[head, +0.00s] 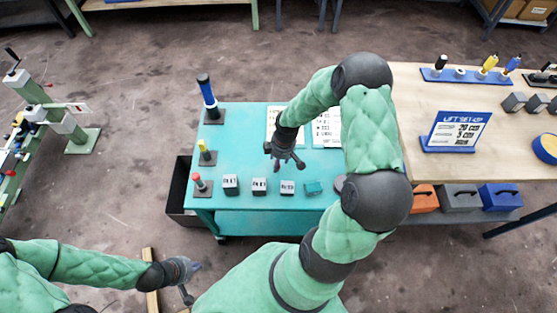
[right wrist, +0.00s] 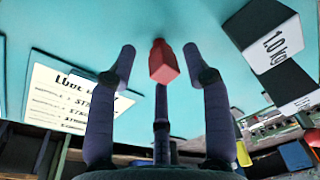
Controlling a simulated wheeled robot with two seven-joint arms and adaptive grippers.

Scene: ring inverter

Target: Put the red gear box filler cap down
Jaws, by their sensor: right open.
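The red filler cap (right wrist: 162,62) shows in the right wrist view as a small red block between the spread fingers of my right gripper (right wrist: 162,75). Gaps show between it and the two side fingers. The teal table top lies behind it; I cannot tell whether it touches the top. In the head view my right gripper (head: 284,160) is low over the teal table (head: 240,118), and I cannot make out the cap there. My left gripper (head: 190,281) has its fingers spread, empty, over the floor at the lower left.
Weight blocks (head: 259,187) stand in a row along the table's front. Posts with red (head: 198,180), yellow (head: 203,148) and blue (head: 207,92) tops stand at its left side. Printed sheets (head: 326,128) lie behind. A wooden bench (head: 440,100) adjoins on the right.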

